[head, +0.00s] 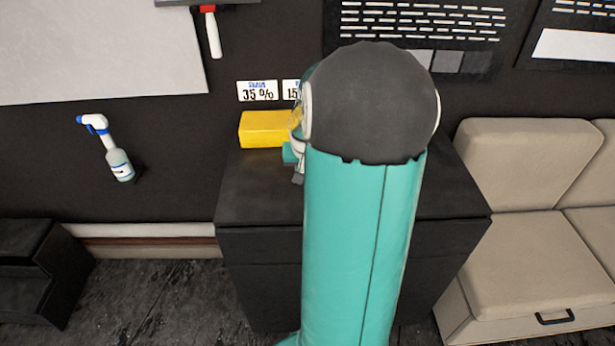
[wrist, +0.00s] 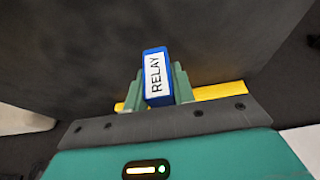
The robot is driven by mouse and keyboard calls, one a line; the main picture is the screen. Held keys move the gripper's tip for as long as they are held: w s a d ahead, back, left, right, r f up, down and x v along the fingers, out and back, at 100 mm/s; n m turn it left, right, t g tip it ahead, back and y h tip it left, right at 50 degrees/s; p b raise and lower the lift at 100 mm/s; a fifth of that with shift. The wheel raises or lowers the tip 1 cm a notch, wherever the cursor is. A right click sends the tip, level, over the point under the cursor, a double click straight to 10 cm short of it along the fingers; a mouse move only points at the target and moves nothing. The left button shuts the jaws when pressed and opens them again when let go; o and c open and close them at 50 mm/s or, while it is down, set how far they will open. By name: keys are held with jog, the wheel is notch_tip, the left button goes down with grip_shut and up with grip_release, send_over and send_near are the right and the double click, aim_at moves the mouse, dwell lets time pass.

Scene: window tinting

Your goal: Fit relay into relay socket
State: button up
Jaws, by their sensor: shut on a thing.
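The relay (wrist: 156,76) is a small blue block with a white label reading RELAY. In the wrist view it sits between the two green fingers of my gripper (wrist: 157,88), which is shut on it. In the head view my teal arm with its dark rounded joint covers most of the dark cabinet (head: 262,205), and only a small part of my gripper (head: 292,155) shows at its left side. The relay is hidden there. I cannot make out a relay socket in either view.
A yellow block (head: 264,129) stands on the cabinet top beside my gripper; yellow also shows behind the fingers in the wrist view (wrist: 222,92). A spray bottle (head: 119,163) is at the left. A beige sofa (head: 530,165) stands right of the cabinet. Signs (head: 257,91) are on the dark wall.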

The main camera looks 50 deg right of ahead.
jog(key=d+f, duration=0.1)
jog(key=w+d+f, duration=0.1)
jog(key=d+f, duration=0.1)
jog(key=shift+f, duration=0.25)
jog(key=shift+d+f, duration=0.1)
jog(key=shift+f, duration=1.6)
jog(key=o, duration=1)
jog(key=shift+f, duration=0.15)
